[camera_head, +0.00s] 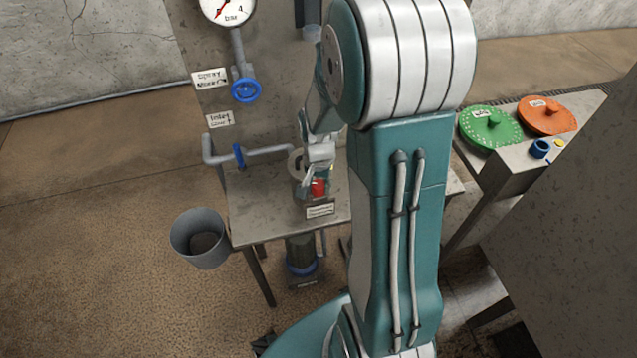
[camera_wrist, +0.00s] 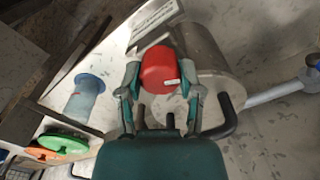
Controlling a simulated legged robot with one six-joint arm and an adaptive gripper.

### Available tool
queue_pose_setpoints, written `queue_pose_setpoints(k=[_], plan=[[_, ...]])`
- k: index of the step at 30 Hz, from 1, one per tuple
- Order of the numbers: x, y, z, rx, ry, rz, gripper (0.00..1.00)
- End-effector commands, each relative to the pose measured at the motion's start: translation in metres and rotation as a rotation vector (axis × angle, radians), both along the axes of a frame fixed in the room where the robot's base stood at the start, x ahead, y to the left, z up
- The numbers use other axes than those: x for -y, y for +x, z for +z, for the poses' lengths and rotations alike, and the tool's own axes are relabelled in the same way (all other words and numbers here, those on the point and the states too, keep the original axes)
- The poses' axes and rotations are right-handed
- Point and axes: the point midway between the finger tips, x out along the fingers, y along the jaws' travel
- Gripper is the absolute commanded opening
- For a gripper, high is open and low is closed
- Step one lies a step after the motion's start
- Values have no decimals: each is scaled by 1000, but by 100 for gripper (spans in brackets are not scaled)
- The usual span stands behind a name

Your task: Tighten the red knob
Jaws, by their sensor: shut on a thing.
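The red knob (camera_wrist: 159,70) is a short round cap with a white mark on its lower right, seen in the wrist view on the side of a grey metal cylinder (camera_wrist: 215,62). My gripper (camera_wrist: 160,78) is shut on the knob, one finger on its left and one on its right. In the head view the knob (camera_head: 318,188) shows small and red just below my gripper (camera_head: 318,178), above a white label on the table's front. My arm hides part of the cylinder there.
The metal table (camera_head: 285,215) bears the cylinder. A grey bucket (camera_head: 200,240) stands on the floor at left. A pipe with a blue valve (camera_head: 239,156) runs behind, below a blue handwheel (camera_head: 246,90) and gauge. Green (camera_head: 490,128) and orange discs (camera_head: 546,115) lie on a stand at right.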

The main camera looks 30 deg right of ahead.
Motion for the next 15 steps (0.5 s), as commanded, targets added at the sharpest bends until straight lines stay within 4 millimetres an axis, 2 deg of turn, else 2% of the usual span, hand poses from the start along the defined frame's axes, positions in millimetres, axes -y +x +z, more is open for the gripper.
queue_pose_setpoints(k=[8, 15], plan=[[0, 0, -1, 0, 1, 28, 0], [0, 0, -1, -1, 1, 151, 0]])
